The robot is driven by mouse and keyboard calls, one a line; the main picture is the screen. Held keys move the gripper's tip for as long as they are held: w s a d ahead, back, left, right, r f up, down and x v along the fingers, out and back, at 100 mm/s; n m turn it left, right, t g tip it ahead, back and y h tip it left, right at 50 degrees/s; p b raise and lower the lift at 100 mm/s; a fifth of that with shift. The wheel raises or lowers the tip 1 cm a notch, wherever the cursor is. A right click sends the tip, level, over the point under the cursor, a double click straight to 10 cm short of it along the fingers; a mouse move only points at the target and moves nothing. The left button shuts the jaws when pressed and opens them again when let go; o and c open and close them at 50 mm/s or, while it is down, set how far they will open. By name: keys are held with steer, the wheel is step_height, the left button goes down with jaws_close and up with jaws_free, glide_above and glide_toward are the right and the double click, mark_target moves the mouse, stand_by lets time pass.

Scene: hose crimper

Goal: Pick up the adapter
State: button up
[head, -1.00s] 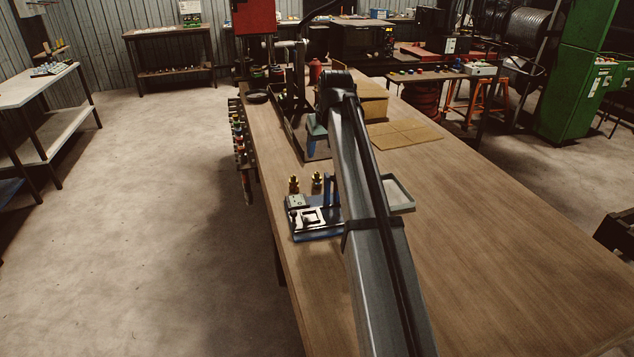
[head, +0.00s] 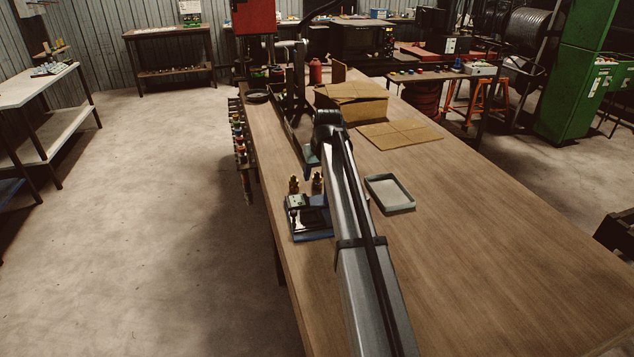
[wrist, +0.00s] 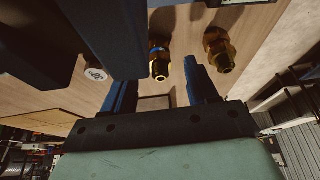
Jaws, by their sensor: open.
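Two brass adapters stand upright side by side at the back of a blue-based fixture (head: 310,222): a left one (head: 294,184) and a right one (head: 317,180). In the wrist view one adapter (wrist: 160,66) appears between my fingers and the other adapter (wrist: 219,50) lies outside them, to the right. My gripper (wrist: 158,82) is open, its two blue fingers apart with nothing held. In the head view my gripper (head: 328,172) is just behind and above the right adapter. My arm hides part of the fixture. I cannot tell the exact gap to the adapter.
A grey tray (head: 407,209) lies on the bench right of my arm. A cardboard box (head: 358,107) and a flat cardboard sheet (head: 410,136) lie farther back. A dark post stands behind my gripper. The right side of the wooden bench (head: 480,240) is clear.

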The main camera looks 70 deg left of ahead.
steer(key=shift+x, duration=0.85)
steer(key=shift+c, duration=0.3)
jaws_close()
